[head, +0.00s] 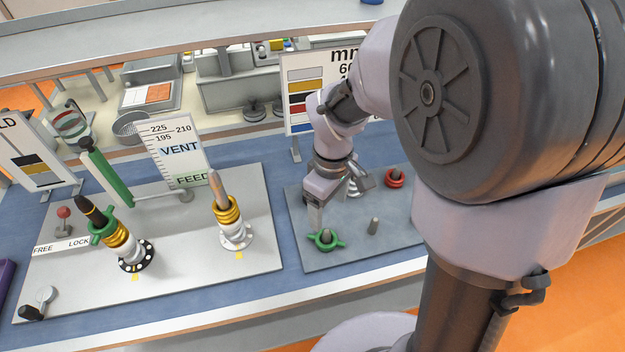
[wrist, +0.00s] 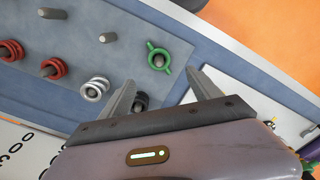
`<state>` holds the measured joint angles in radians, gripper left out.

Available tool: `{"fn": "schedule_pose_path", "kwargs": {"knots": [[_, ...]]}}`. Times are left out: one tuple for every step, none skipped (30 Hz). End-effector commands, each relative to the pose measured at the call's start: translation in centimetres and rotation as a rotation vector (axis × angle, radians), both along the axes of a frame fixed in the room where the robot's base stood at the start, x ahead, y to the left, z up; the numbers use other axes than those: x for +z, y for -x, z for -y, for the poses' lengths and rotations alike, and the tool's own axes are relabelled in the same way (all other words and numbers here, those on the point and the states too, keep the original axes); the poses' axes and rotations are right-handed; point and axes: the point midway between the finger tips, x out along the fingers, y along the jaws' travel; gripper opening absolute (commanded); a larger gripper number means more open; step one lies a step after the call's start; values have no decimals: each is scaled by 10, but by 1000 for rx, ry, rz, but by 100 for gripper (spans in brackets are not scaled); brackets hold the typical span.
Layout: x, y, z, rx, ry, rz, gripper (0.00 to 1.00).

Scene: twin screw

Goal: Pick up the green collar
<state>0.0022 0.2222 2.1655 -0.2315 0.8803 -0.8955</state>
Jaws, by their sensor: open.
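A green collar (head: 325,239) with two side lugs sits around a short peg on the grey plate, below my gripper (head: 334,208). In the wrist view the green collar (wrist: 151,46) lies just beyond the open fingertips of my gripper (wrist: 163,78), roughly centred between them. The jaws are apart and empty, and I see no contact with the collar. A second green lugged collar (head: 101,228) is on the tilted left screw, well away from my gripper.
Near the collar stand a bare peg (head: 374,226) and red rings (head: 396,178). The wrist view also shows a silver ring stack (wrist: 95,88) and a dark ring (wrist: 141,101) close to the left finger. A VENT/FEED sign (head: 180,150) and a brass-ringed screw (head: 228,212) stand left.

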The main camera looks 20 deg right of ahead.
Motion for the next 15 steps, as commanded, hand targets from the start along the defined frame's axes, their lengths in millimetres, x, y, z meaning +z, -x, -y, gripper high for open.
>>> {"fn": "schedule_pose_path", "kwargs": {"knots": [[-23, 1, 0, 0, 0, -4, 73], [-32, 1, 0, 0, 0, -4, 73], [-44, 1, 0, -1, 0, -4, 73], [-52, 1, 0, -2, 0, -4, 73], [-59, 1, 0, -1, 0, -3, 73], [-67, 1, 0, -1, 0, -1, 73], [-72, 0, 0, -1, 0, -1, 73], [-77, 0, 0, -2, 1, -1, 73], [-80, 0, 0, -2, 0, 0, 73], [-82, 0, 0, -3, 0, 0, 73], [-84, 0, 0, -3, 0, 0, 73], [-87, 0, 0, -3, -1, 1, 73], [-90, 0, 0, -3, 0, 1, 73], [-94, 0, 1, -3, -1, 1, 73], [-102, 0, 1, -4, -1, -1, 73]]}}
